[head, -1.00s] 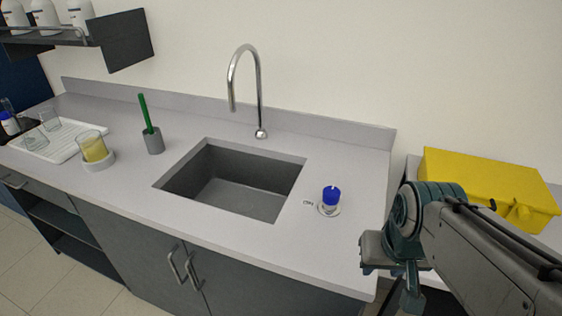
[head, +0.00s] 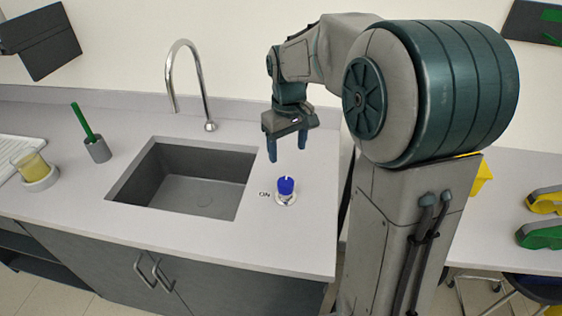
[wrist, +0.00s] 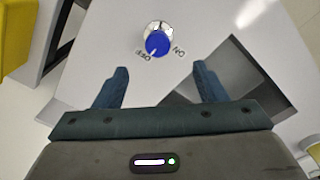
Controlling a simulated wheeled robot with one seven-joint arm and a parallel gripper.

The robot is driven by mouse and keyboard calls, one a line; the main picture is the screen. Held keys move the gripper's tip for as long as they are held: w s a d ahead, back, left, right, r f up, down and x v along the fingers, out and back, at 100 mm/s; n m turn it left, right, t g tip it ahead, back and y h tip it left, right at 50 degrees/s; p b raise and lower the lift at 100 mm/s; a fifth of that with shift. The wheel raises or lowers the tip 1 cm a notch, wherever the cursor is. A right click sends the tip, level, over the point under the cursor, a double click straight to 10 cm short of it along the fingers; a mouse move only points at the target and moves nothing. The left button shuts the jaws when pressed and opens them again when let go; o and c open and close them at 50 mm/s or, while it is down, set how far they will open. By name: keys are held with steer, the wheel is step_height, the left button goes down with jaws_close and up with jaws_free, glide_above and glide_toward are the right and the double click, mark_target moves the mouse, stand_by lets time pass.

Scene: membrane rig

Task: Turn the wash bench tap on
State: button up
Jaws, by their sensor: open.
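The wash bench tap has a blue knob (head: 286,186) on a round metal base, on the bench top right of the sink. A label reading "ON" is beside its left side in the head view. In the wrist view the blue knob (wrist: 157,42) has a white pointer mark, with lettering on both sides of the base. The curved metal spout (head: 190,75) stands behind the sink; no water shows from it. My gripper (head: 287,150) is open and empty, pointing down above and behind the knob. In the wrist view its fingers (wrist: 160,85) are apart, and the knob lies beyond them.
The sink (head: 190,180) is left of the knob. A grey pot with a green-handled brush (head: 97,148) and a beaker of yellow liquid (head: 30,165) stand farther left. The bench top around the knob is clear.

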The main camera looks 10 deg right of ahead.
mark_target(286, 182)
steer(key=f, duration=0.4)
steer(key=w+f+p, duration=0.1)
steer(key=f, duration=0.4)
steer(key=w+f+p, duration=0.1)
steer(key=f, duration=0.4)
steer(key=shift+d, duration=0.1)
steer(key=c, duration=1)
